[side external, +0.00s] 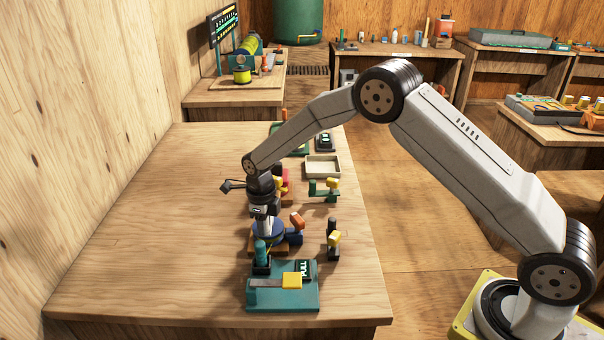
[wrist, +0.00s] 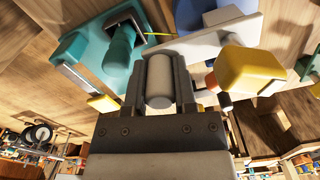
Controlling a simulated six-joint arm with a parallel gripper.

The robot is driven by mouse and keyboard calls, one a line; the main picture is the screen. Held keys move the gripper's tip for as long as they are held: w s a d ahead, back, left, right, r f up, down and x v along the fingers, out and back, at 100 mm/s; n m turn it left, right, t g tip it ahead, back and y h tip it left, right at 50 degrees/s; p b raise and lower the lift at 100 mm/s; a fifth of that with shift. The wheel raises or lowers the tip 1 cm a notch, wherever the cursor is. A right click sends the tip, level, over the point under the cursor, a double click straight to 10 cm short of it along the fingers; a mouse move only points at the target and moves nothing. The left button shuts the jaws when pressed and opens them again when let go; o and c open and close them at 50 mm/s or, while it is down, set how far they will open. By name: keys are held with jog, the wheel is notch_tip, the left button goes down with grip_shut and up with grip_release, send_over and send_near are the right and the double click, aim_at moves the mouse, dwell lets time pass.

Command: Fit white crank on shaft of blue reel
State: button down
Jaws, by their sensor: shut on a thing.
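My gripper (side external: 264,212) points down over the blue reel (side external: 268,233), which sits low on the bench in the side view. In the wrist view, my gripper (wrist: 159,76) is shut on the white cylindrical part of the white crank (wrist: 160,88). The crank's flat white arm (wrist: 212,40) extends beyond the fingers to the right. Part of the blue reel (wrist: 222,14) shows behind that arm. The reel's shaft is hidden, and I cannot tell whether the crank touches it.
A teal fixture (side external: 262,301) with a yellow block stands just in front of the reel. A dark stand with a yellow knob (side external: 334,239) is to the right. A cream tray (side external: 322,167) lies farther back. The bench's left side is clear.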

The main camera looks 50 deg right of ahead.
jog(key=shift+f, duration=0.4)
jog(key=shift+c, duration=1.7)
grip_release()
jog(key=shift+r, duration=3.9)
jog(key=shift+s, duration=0.1)
jog(key=s+d+r+n+t, duration=0.1)
jog(key=s+d+n, duration=0.2)
jog(key=s+n, duration=0.9)
jog(key=s+d+r+n+t, duration=0.1)
jog(key=s+d+r+n, duration=0.1)
jog(key=s+n, duration=1.1)
jog(key=d+n, duration=0.1)
jog(key=n, duration=0.4)
jog(key=shift+s+r+t, duration=0.25)
jog(key=shift+s+t, duration=0.05)
